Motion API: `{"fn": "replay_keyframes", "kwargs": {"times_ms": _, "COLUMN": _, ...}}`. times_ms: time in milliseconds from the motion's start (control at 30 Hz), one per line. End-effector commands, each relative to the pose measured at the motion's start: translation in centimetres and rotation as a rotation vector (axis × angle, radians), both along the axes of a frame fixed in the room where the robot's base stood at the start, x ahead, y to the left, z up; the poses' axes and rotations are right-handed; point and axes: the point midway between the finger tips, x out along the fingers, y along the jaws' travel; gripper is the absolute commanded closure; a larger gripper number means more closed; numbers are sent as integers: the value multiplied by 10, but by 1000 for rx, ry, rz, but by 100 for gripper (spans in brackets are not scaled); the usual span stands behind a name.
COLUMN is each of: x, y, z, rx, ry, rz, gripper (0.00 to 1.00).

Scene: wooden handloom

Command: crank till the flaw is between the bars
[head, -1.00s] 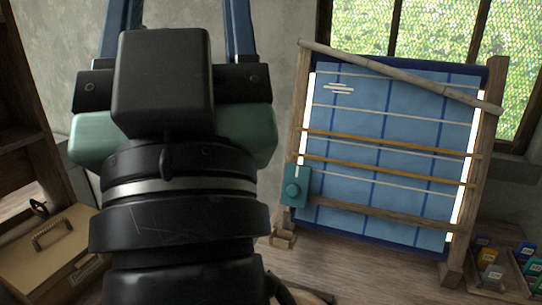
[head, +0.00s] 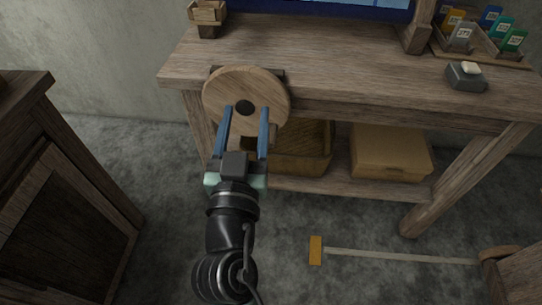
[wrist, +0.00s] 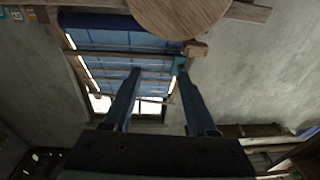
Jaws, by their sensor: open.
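A round wooden disc (head: 240,85) with a dark hub is mounted at the front left edge of the workbench. It also shows at the top of the wrist view (wrist: 182,12). My gripper (head: 243,112) is open and empty, its two blue fingers in front of the disc's lower half; I cannot tell whether they touch it. In the wrist view my gripper (wrist: 158,69) points toward the loom, seen upside down. The loom's blue cloth (wrist: 115,40) and thin crossing bars show there, but I cannot make out the flaw. The head view shows only the cloth's lower edge.
The workbench (head: 330,60) carries a small wooden box (head: 207,12), a rack of colored packets (head: 480,28) and a grey dish (head: 466,77). A basket (head: 305,150) and a tan box (head: 390,152) sit on its lower shelf. A dark cabinet (head: 70,225) stands left. A long-handled tool (head: 400,257) lies low at right.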

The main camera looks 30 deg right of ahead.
Motion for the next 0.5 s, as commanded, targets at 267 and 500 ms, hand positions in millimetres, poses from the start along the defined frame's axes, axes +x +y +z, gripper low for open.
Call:
{"fn": "replay_keyframes", "kwargs": {"times_ms": 267, "x": -26, "y": -12, "z": -140, "rx": -17, "ry": 119, "rz": -61, "gripper": 42}}
{"fn": "replay_keyframes", "kwargs": {"times_ms": 500, "x": -26, "y": -17, "z": -155, "rx": -21, "ry": 138, "rz": -72, "gripper": 42}}
